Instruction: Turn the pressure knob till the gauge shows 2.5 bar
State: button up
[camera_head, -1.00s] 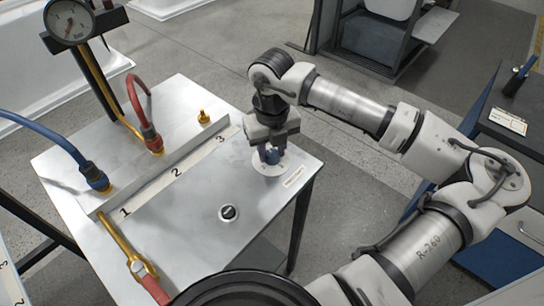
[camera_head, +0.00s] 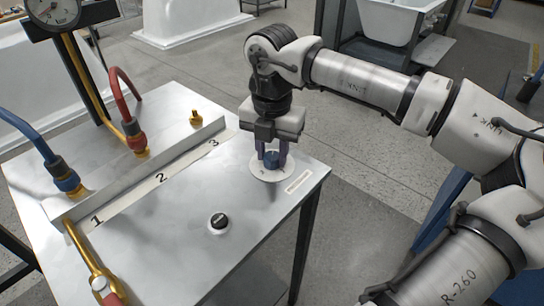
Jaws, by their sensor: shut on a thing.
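The blue pressure knob (camera_head: 271,160) stands on a white round dial plate (camera_head: 258,172) near the right edge of the metal table. My gripper (camera_head: 272,155) points straight down and is shut on the knob, one finger on each side. The fingers partly hide the knob and its markings. The pressure gauge (camera_head: 55,8) is at the top left on a post, cut off by the top of the picture. Its needle is too small to read for certain.
The metal table (camera_head: 150,245) also bears a black round button (camera_head: 219,221), red (camera_head: 128,100) and blue (camera_head: 35,140) hoses, a brass fitting (camera_head: 196,118) and a yellow pipe (camera_head: 90,255). A white label (camera_head: 299,182) lies beside the dial. White bathtub shells (camera_head: 397,20) stand behind.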

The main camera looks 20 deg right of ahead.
aim_at(273, 156)
dwell(0.4)
jog(key=o, duration=1)
jog(key=shift+r, duration=0.1)
notch_tip(273, 156, up, 14)
jog(key=p, duration=0.8)
jog(key=shift+s+f, duration=0.1)
jog(key=shift+f, duration=0.1)
